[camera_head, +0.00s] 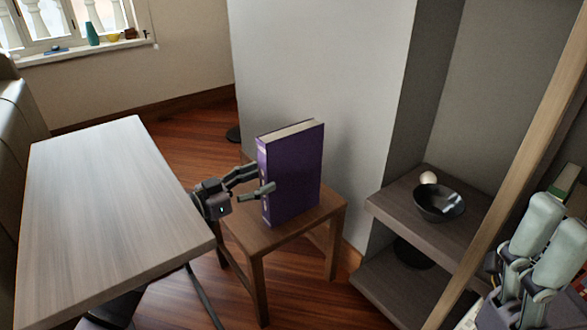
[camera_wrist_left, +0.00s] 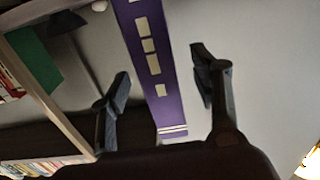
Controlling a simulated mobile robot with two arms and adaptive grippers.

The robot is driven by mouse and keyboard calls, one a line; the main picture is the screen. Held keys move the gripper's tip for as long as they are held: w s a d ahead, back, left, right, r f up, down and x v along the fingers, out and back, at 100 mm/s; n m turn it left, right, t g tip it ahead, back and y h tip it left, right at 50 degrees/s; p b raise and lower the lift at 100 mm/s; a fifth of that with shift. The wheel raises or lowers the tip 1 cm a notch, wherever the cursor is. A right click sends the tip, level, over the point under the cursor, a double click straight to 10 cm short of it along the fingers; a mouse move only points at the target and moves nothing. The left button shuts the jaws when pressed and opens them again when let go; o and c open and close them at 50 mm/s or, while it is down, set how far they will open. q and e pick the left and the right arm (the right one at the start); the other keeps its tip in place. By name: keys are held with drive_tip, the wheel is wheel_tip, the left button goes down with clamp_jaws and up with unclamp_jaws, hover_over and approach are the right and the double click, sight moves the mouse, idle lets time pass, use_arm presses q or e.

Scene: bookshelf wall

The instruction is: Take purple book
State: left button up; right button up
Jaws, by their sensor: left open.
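The purple book (camera_head: 292,172) stands upright on a small wooden stool (camera_head: 258,238), its spine turned toward the left. In the left wrist view its purple spine (camera_wrist_left: 150,60) with pale label patches runs between my two fingers. My left gripper (camera_head: 260,181) is open at the spine, one finger on the near side and the other partly hidden behind the book. The left wrist view shows the gripper (camera_wrist_left: 160,75) with gaps between both fingers and the spine.
A wooden table (camera_head: 105,215) stands left of the stool, close to my left arm. A pale wall (camera_head: 320,70) rises behind the book. To the right, a shelf unit (camera_head: 400,212) holds a dark bowl (camera_head: 438,205) and a small pale round object (camera_head: 428,177).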

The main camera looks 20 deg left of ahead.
sight(285, 170)
use_arm(q)
drive_tip(key=b+x, duration=0.1)
drive_tip(key=x, duration=0.7)
drive_tip(key=shift+s+d, duration=0.1)
drive_tip(key=shift+c, duration=0.4)
clamp_jaws()
idle(0.5)
drive_tip(key=shift+r, duration=0.25)
